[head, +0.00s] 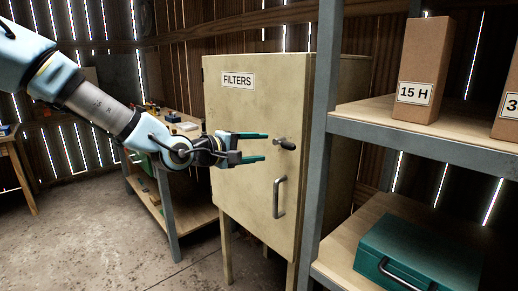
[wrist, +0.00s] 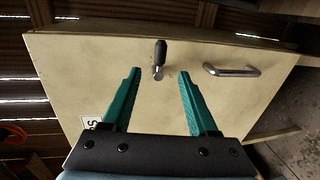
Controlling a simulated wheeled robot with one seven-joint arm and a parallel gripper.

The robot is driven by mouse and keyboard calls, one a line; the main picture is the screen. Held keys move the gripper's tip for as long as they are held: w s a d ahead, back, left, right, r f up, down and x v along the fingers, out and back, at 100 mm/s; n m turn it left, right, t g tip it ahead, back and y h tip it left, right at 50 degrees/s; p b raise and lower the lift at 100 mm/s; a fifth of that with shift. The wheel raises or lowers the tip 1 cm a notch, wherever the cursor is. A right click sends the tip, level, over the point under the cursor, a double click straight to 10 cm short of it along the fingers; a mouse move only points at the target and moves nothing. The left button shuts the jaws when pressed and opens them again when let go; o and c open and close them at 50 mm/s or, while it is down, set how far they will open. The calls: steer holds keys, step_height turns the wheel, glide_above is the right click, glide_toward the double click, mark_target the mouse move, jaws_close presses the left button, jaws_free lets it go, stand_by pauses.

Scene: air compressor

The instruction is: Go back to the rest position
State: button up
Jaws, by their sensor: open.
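My gripper (head: 266,147) is open and empty, with its green fingers pointing right toward the front of a closed cream cabinet (head: 240,115) labelled FILTERS. A dark knob-like latch handle (head: 286,144) on the cabinet door lies just beyond the fingertips. In the wrist view, the gripper (wrist: 160,75) shows its two fingers spread apart, and the latch handle (wrist: 159,58) appears between and a little past the tips. Nothing is held. The fingertips look apart from the handle, but the exact gap is hard to tell.
A grey metal shelf (head: 430,140) stands close on the right, with a 15 H box (head: 423,70) above and a teal case (head: 415,255) below. A door pull (head: 279,198) sticks out below the latch. A workbench (head: 180,128) stands behind my arm. Open floor lies at lower left.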

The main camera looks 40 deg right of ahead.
stand_by(0.3)
steer(key=w+a+f+m+t+y, duration=0.1)
steer(key=w+a+f+t+y, duration=0.15)
steer(key=w+a+f, duration=0.45)
steer(key=w+a+f+t+y, duration=0.25)
steer(key=a+f+y, duration=0.2)
steer(key=a, duration=0.35)
steer(key=w+a+f+y, duration=0.1)
steer(key=w+a+y, duration=0.15)
steer(key=a, duration=0.65)
steer(key=w+a+f+y, duration=0.1)
steer(key=w+a+y, duration=0.15)
steer(key=a, duration=0.65)
steer(key=s+a+r+g+y, duration=0.1)
steer(key=s+a, duration=0.2)
steer(key=a, duration=0.7)
steer(key=s+a+r+g+y, duration=0.1)
steer(key=s+a, duration=0.3)
steer(key=a, duration=0.6)
steer(key=shift+s+a+y, duration=0.25)
steer(key=shift+a+y, duration=0.05)
steer(key=shift+y, duration=0.5)
steer(key=shift+r, duration=0.1)
